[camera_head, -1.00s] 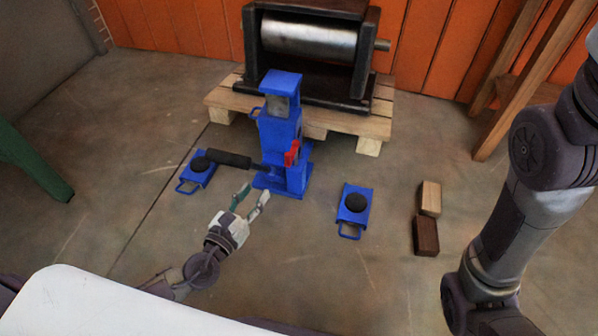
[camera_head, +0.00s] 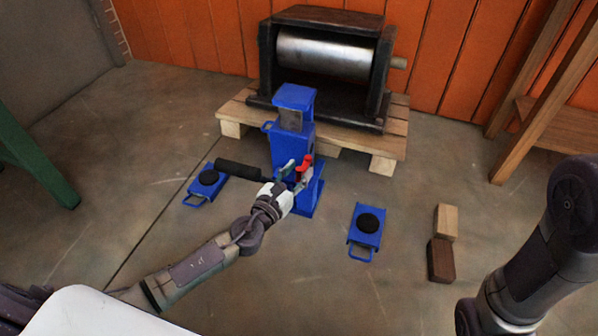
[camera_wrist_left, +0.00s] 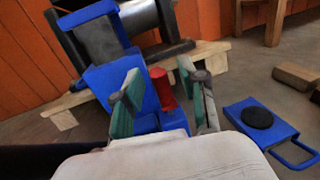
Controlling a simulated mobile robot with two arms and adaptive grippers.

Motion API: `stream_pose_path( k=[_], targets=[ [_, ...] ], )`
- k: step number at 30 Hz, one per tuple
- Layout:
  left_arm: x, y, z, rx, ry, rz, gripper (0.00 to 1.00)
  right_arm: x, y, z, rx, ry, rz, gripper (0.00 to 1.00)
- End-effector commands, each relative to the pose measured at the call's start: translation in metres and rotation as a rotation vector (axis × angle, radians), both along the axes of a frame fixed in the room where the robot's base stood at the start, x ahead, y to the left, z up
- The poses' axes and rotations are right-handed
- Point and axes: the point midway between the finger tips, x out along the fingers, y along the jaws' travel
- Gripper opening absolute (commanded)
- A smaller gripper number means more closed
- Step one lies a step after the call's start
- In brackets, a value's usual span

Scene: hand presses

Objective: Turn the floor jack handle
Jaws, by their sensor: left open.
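The blue floor jack (camera_head: 292,130) stands upright in front of the pallet; it also shows in the left wrist view (camera_wrist_left: 108,80). Its black-gripped handle (camera_head: 238,169) sticks out to the left, low on the jack. A small red part (camera_head: 305,167) is on the jack's front right; it also shows in the left wrist view (camera_wrist_left: 162,88). My left gripper (camera_head: 294,172) is open at the jack's front. In the left wrist view, its green-padded fingers (camera_wrist_left: 165,97) stand on either side of the red part. Whether they touch it, I cannot tell. My right gripper is out of view.
A heavy roller press (camera_head: 325,55) sits on a wooden pallet (camera_head: 232,115) behind the jack. Blue skates lie to the left (camera_head: 206,185) and right (camera_head: 366,230). A light block (camera_head: 446,221) and dark block (camera_head: 440,260) lie further right. Wooden legs (camera_head: 545,110) stand at right.

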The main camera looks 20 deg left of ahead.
Motion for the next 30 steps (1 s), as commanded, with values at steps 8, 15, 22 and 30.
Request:
stream_pose_path(
  k=[8, 15, 22, 30],
  targets=[
    [0.0079, -0.0024, 0.0000, 0.000, 0.001, -0.001, 0.42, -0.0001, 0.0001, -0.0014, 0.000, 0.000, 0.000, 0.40],
    [0.0076, -0.0022, 0.0000, 0.000, 0.000, 0.000, 0.24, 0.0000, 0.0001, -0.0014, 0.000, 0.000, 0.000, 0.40],
    [0.0075, -0.0020, 0.0000, 0.000, 0.000, 0.000, 0.00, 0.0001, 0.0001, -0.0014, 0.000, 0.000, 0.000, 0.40],
    [0.0075, -0.0019, 0.0000, 0.000, 0.000, 0.000, 0.00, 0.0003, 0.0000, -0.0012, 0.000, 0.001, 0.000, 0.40]
  ],
)
